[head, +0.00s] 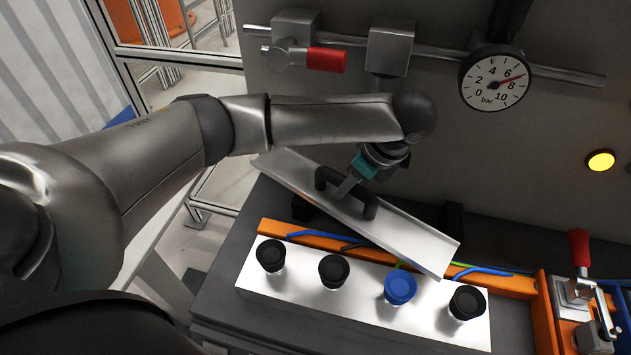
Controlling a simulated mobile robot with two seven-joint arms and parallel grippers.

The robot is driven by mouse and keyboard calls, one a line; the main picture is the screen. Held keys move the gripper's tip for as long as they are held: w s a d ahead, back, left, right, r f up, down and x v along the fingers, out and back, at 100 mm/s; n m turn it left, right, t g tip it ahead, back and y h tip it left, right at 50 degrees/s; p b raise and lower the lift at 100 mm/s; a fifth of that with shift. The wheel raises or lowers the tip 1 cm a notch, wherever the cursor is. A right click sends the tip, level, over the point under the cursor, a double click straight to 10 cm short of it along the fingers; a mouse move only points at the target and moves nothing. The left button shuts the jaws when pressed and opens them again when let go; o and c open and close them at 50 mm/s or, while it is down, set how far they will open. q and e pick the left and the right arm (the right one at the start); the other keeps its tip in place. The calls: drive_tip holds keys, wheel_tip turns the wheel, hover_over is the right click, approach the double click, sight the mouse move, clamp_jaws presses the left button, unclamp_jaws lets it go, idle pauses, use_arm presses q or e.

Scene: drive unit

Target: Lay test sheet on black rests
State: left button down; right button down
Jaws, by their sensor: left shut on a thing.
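The test sheet (408,237) is a long silvery metal channel with a black bow handle (368,207). It lies slanted across the picture, from upper left to lower right. Its lower right end overlaps the white block in view. My left gripper (348,188) is shut on the handle from above. One black rest (303,209) shows at the near edge of the sheet on the left. Another black rest (453,216) stands behind the sheet's right part. I cannot tell whether the sheet touches either rest. My right gripper is not in view.
A white block (340,307) with several black-capped and one blue-capped vial (400,289) stands in front. An orange rail (490,281) with cables runs behind it. A red-handled clamp (580,270) stands right. A pipe with a red-handled valve (326,60) and a gauge (495,78) is above.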

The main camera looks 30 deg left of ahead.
sight(304, 177)
use_arm(q)
drive_tip(key=a+f, duration=0.1)
drive_tip(key=a, duration=0.1)
drive_tip(key=w+a+f, duration=0.1)
drive_tip(key=a, duration=0.2)
drive_tip(key=a+f, duration=0.2)
drive_tip(key=a, duration=0.1)
drive_tip(key=shift+w+a+f+b, duration=0.1)
drive_tip(key=shift+w+a+b, duration=0.1)
drive_tip(key=shift+b, duration=0.2)
drive_tip(key=a, duration=0.1)
drive_tip(key=a+f, duration=0.2)
drive_tip(key=shift+w+f+b, duration=0.2)
drive_tip(key=shift+w+b, duration=0.05)
drive_tip(key=shift+b, duration=0.1)
drive_tip(key=c, duration=1.1)
unclamp_jaws()
drive_tip(key=shift+f, duration=0.2)
drive_tip(key=o, duration=0.5)
drive_tip(key=shift+s, duration=0.1)
